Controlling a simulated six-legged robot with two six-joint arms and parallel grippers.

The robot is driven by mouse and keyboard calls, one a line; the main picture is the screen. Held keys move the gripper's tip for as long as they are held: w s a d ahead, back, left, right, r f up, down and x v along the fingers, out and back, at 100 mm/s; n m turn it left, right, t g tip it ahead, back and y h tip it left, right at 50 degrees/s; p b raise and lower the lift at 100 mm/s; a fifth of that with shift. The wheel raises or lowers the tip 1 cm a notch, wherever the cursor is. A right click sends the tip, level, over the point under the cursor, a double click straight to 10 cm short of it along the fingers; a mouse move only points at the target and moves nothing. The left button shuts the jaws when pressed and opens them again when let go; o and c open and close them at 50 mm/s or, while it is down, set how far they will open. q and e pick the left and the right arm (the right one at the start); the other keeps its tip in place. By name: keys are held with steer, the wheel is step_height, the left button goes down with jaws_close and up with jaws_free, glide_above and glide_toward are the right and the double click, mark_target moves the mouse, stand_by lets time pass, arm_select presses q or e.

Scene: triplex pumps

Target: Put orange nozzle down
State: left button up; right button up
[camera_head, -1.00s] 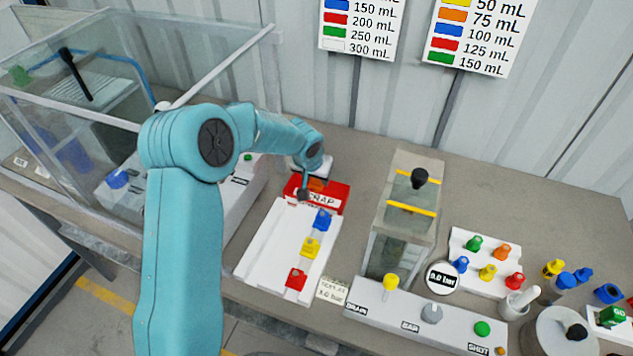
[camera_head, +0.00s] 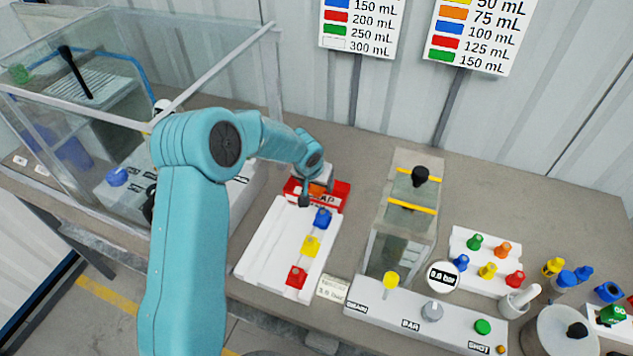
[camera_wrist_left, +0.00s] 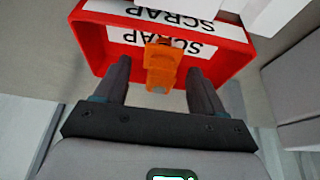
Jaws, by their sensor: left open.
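The orange nozzle (camera_wrist_left: 160,66) is at the red scrap bin (camera_wrist_left: 92,38), which is labelled SCRAP. In the wrist view it lies between the spread fingers of my left gripper (camera_wrist_left: 159,70), with gaps on both sides. In the head view my left gripper (camera_head: 318,194) is over the red bin (camera_head: 340,196), and the nozzle shows as a small orange patch (camera_head: 317,188) there. I cannot tell whether the nozzle rests on the bin floor. My right gripper is not in view.
A white tray (camera_head: 262,254) with blue, yellow and red nozzles is in front of the bin. A clear-walled enclosure (camera_head: 190,45) stands left, and a glass box (camera_head: 400,220) right. Another orange nozzle (camera_head: 502,250) sits on a right-hand rack.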

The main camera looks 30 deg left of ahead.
arm_select(q)
steer(key=shift+r+p, duration=0.3)
steer(key=shift+p, duration=0.05)
steer(key=shift+s+r+b, duration=0.1)
steer(key=shift+r+b, duration=0.25)
steer(key=a+b+v, duration=0.1)
steer(key=v, duration=0.9)
steer(key=shift+s+d+r, duration=0.3)
steer(key=shift+d+r, duration=0.1)
steer(key=shift+d, duration=0.1)
steer(key=shift+w, duration=0.1)
